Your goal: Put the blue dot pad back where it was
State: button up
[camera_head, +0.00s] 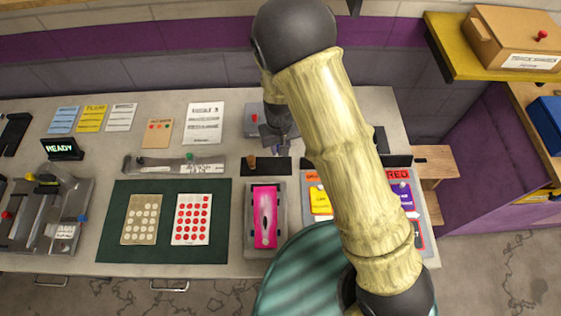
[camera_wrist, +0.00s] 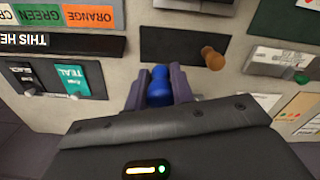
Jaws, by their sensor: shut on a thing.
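My gripper (camera_head: 277,148) is over the back of the counter in the head view. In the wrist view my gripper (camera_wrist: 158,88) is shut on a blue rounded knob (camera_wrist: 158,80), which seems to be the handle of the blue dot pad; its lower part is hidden. A dark strip (camera_wrist: 180,45) with a wooden-coloured peg (camera_wrist: 213,57) lies just beyond the fingers. The head view also shows this strip (camera_head: 272,167) with the peg (camera_head: 252,162) at its left end, left of my gripper. I cannot tell whether the pad touches the strip or counter.
A pink pad (camera_head: 265,215) lies in a grey tray in front of the strip. A green mat (camera_head: 168,186) holds a beige card (camera_head: 141,219) and a red-dotted card (camera_head: 191,219). Coloured cards at the right are partly hidden by my arm. A metal rail (camera_head: 170,166) lies left of the strip.

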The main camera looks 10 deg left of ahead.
send_over(280, 166)
jog(key=shift+f+p, duration=0.4)
jog(key=shift+f, duration=1.85)
jog(key=shift+f+p, duration=0.55)
jog(key=shift+f, duration=1.55)
jog(key=shift+f, duration=0.2)
jog(key=o, duration=1)
jog(key=shift+r, duration=0.1)
